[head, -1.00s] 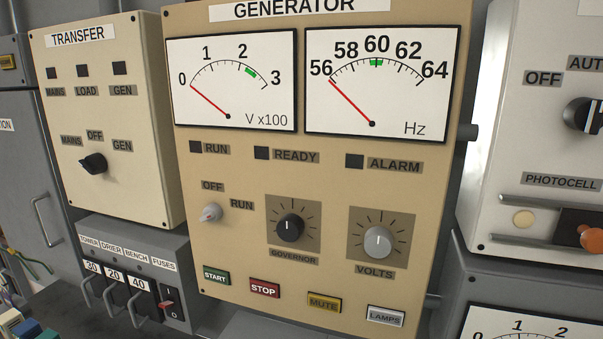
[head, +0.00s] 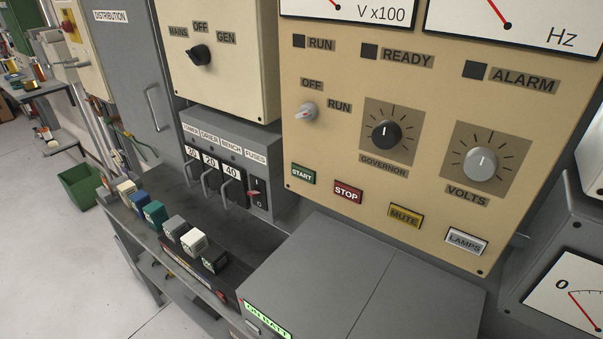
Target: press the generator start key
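The green START key (head: 303,174) is at the lower left of the beige generator panel (head: 420,130) in the head view. The red STOP key (head: 347,192) is to its right, then the yellow MUTE key (head: 405,216) and the white LAMPS key (head: 466,241). The OFF/RUN switch (head: 306,113) above START is a light grey knob with its pointer toward OFF. The RUN lamp (head: 299,41), READY lamp (head: 369,51) and ALARM lamp (head: 476,69) are dark. Neither of my grippers shows in the head view.
A grey box (head: 370,280) with a lit green ON BATT label stands below the panel. Left of it, a dark bench (head: 240,225) carries several coloured blocks. A fuse box (head: 255,150) adjoins the panel's left side. Open floor (head: 50,240) lies at left.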

